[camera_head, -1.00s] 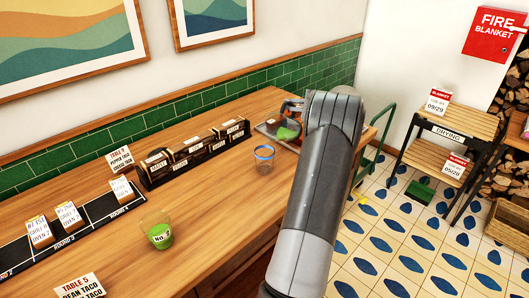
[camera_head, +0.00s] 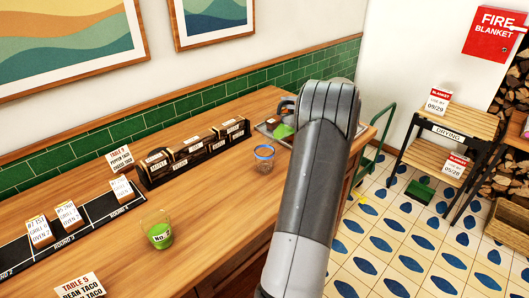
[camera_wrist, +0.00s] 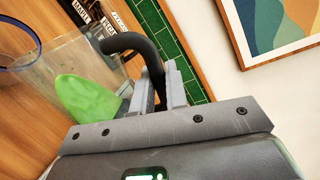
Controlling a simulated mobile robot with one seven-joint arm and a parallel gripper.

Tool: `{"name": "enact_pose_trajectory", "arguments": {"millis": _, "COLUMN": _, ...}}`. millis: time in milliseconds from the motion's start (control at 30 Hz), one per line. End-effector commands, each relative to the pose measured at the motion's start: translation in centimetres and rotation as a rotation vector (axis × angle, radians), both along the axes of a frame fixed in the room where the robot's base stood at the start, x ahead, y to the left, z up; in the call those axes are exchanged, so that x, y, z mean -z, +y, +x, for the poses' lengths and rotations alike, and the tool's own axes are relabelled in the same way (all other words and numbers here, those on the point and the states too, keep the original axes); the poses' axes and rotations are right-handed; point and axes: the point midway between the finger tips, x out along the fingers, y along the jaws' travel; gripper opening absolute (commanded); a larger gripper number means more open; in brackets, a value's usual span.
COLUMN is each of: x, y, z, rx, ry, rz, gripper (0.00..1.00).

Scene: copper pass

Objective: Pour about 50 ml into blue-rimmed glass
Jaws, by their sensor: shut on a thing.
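The blue-rimmed glass (camera_head: 264,161) stands on the wooden counter, left of my arm. Its blue rim (camera_wrist: 8,66) also shows at the left edge of the wrist view. My gripper (camera_wrist: 162,88) is shut on the black handle (camera_wrist: 132,40) of a clear jug (camera_wrist: 92,58) holding green liquid (camera_wrist: 85,97). The jug looks tilted, with its mouth side toward the glass. In the head view the jug's green liquid (camera_head: 282,131) shows left of my arm, which hides the fingers. I see no stream of liquid, and cannot tell whether the glass holds any.
A glass of green liquid (camera_head: 159,236) stands at the front left. A dark rack of labelled boxes (camera_head: 195,152) lies behind the blue-rimmed glass. Card holders (camera_head: 67,213) stand at left. Counter around the blue-rimmed glass is clear.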

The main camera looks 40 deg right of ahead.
Motion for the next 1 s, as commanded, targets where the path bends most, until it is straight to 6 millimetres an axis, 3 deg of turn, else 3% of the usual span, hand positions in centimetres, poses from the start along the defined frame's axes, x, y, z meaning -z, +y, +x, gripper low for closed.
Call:
{"name": "enact_pose_trajectory", "arguments": {"millis": 600, "x": -1.2, "y": 2.1, "z": -0.3, "rx": -0.002, "ry": -0.019, "rz": -0.104, "gripper": 0.00}}
{"name": "enact_pose_trajectory", "arguments": {"millis": 1000, "x": -1.3, "y": 2.4, "z": -0.3, "rx": 0.000, "ry": -0.021, "rz": -0.120, "gripper": 0.00}}
